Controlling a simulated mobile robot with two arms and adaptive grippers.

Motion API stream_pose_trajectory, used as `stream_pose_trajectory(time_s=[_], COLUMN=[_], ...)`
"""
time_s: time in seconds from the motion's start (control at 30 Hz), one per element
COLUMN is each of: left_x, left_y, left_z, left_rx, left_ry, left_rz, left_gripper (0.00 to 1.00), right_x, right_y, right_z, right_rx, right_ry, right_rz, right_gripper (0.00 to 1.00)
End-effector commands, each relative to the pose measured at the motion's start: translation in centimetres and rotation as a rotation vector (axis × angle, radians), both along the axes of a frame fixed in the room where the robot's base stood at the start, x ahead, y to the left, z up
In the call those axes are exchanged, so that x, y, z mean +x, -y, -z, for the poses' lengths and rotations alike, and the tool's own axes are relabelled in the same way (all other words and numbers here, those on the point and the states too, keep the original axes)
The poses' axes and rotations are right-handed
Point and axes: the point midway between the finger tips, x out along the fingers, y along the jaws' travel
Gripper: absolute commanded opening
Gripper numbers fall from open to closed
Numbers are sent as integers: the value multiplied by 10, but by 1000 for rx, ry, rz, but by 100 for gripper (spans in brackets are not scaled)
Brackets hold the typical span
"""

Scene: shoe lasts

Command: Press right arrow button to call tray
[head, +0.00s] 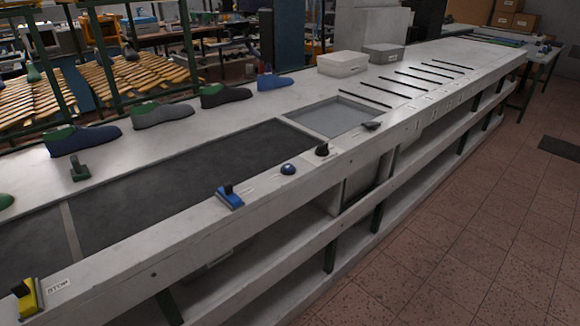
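Neither of my grippers shows in the head view. Several controls sit along the front edge of a long grey workbench (425,72). They are a blue block with a black top (230,197), a blue dome (288,169), a black knob (322,150) and a yellow block with a black top (28,299) at the lower left. Small labels lie beside some of them. I cannot make out a right arrow on any control. A shallow grey tray-like panel (330,116) is set in the bench top beyond the black knob.
A dark belt (190,172) runs along the bench. Shoe lasts, including a blue one (82,140) and a grey one (162,114), stand along its far side. Open shelves (280,238) lie under the bench.

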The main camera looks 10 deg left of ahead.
Motion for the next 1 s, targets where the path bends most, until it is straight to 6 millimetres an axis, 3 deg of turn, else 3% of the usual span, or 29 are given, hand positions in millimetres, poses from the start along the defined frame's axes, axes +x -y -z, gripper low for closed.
stream_pose_trajectory(time_s=[0.33, 0.5, 1.0], left_x=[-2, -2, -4], left_y=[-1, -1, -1], left_z=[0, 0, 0], left_rx=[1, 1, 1], left_ry=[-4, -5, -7], left_rz=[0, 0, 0], left_gripper=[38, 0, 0], right_x=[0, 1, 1], right_y=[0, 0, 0], right_z=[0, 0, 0], right_rx=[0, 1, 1], right_ry=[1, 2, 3], right_rz=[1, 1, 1], right_gripper=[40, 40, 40])
